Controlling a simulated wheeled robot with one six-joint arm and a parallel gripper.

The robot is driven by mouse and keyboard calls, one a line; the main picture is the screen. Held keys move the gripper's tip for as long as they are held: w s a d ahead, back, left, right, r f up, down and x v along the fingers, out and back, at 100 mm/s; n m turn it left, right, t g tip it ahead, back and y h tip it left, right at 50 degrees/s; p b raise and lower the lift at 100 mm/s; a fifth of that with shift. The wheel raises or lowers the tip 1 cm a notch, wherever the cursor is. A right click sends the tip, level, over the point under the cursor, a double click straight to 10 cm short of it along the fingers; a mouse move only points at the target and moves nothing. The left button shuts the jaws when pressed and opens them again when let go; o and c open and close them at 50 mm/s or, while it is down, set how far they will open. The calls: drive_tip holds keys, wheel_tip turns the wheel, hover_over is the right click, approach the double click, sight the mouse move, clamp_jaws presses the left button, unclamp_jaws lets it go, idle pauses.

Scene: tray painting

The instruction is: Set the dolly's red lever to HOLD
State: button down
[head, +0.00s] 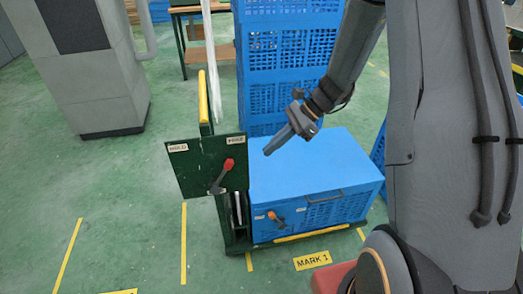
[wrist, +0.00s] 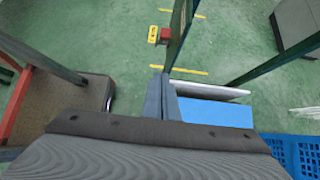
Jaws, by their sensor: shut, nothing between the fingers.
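The dolly's dark green plate (head: 195,175) stands upright at its left end in the head view. It has a white label at its upper left that seems to read HOLD (head: 178,148) and another at its upper right (head: 236,139), too small to read surely. The red lever (head: 229,164) leans up and right, its knob just below the right label. My gripper (head: 267,152) is shut and empty, right of the plate and over the blue crate, apart from the lever. In the wrist view my shut fingers (wrist: 163,98) point toward the green post and plate edge (wrist: 180,35).
Tall blue crates (head: 285,60) stand behind. A grey cabinet (head: 85,80) is at left. The green floor left of the dolly is clear. A red-edged cart (wrist: 75,100) shows in the wrist view.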

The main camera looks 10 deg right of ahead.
sight(223, 174)
drive_tip(key=a+f+p, duration=0.1)
drive_tip(key=a+f, duration=0.3)
drive_tip(key=a, duration=0.5)
drive_tip(key=shift+a+p, duration=0.2)
drive_tip(key=shift+p, duration=0.2)
drive_tip(key=shift+r, duration=0.1)
